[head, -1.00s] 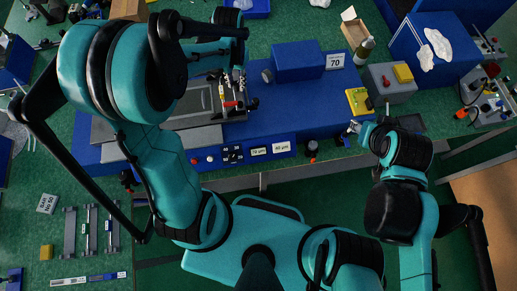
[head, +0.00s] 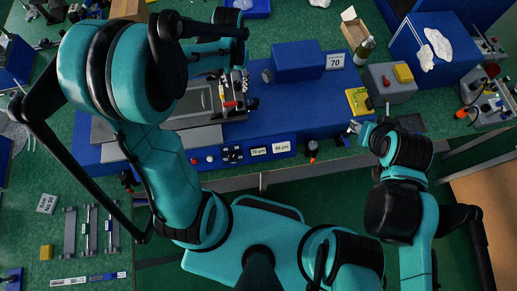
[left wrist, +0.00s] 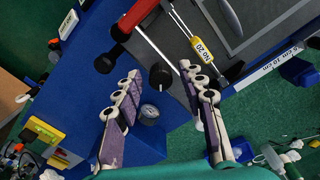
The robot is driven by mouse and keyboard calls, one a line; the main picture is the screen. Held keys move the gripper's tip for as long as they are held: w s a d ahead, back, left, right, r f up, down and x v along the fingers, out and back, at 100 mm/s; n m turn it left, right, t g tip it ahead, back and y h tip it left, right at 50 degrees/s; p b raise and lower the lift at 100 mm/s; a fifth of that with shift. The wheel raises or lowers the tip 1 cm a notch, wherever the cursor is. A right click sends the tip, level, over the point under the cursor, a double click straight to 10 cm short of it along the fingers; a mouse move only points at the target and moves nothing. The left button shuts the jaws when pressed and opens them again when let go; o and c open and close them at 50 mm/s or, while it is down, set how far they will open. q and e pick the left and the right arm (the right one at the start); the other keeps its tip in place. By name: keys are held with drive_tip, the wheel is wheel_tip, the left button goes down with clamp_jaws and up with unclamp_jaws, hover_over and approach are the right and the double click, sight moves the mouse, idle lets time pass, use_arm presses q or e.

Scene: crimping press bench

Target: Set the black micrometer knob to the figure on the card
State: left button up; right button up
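The black knob (left wrist: 160,76) shows between the two spread fingers of my left gripper (left wrist: 160,70) in the left wrist view, apart from both. A black knob end (head: 253,103) also shows at the right of the red-handled part in the head view, beside my left gripper (head: 234,84). The white card (head: 335,61) reads 70 and stands right of the blue block. Two small displays (head: 258,151) on the bench front seem to read 70 µm and 80 µm. My right gripper (head: 355,128) is over the bench's front right; its opening is too small to judge.
A round dial (left wrist: 149,112) is on the blue block (head: 298,62), close to my left fingers. A grey box with a yellow top (head: 390,82) and a yellow block (head: 359,101) stand to the right. A grey plate (head: 190,105) lies beneath my left arm.

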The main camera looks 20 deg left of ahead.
use_arm(q)
drive_tip(key=shift+r, duration=0.2)
wheel_tip(320, 180, up, 6)
drive_tip(key=p, duration=0.4)
drive_tip(key=shift+f, duration=0.1)
idle(0.4)
